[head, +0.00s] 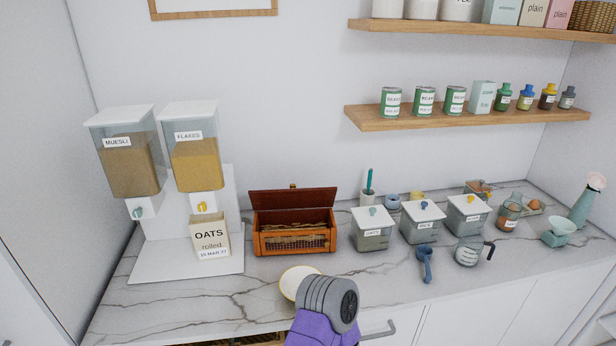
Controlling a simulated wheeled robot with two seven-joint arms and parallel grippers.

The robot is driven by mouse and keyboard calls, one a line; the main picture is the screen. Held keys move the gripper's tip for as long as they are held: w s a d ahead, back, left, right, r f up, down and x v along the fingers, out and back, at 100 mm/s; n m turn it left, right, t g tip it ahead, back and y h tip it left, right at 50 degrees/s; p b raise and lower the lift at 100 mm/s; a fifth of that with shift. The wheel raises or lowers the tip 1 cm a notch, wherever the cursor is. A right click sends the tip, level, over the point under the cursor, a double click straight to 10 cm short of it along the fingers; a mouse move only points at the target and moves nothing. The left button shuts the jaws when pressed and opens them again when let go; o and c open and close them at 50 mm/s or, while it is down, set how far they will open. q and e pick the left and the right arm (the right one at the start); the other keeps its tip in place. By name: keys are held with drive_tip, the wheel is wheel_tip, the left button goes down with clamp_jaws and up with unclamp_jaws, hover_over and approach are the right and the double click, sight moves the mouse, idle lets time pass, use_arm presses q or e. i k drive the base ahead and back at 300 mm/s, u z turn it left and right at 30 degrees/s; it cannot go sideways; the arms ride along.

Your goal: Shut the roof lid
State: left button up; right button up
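A small orange-brown wooden box (268,244) with a mesh front stands on the marble counter, left of the middle. Its dark reddish-brown roof lid (293,202) stands raised along the back, with a small knob at its top edge. The box's opening is uncovered, and brownish contents show inside, too small to identify. A purple and grey link of my arm rises at the bottom centre, in front of the counter and apart from the box. I cannot tell which arm it is. No gripper fingers show.
A white bowl (296,284) sits in front of the box, partly behind my arm. The cereal dispensers (195,165) and oats packet (209,236) stand to the left. Lidded canisters (371,238) stand to the right. A wooden shelf (470,118) hangs above. The left front counter is clear.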

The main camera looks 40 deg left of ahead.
sight(294, 198)
drive_tip(key=u, duration=1.25)
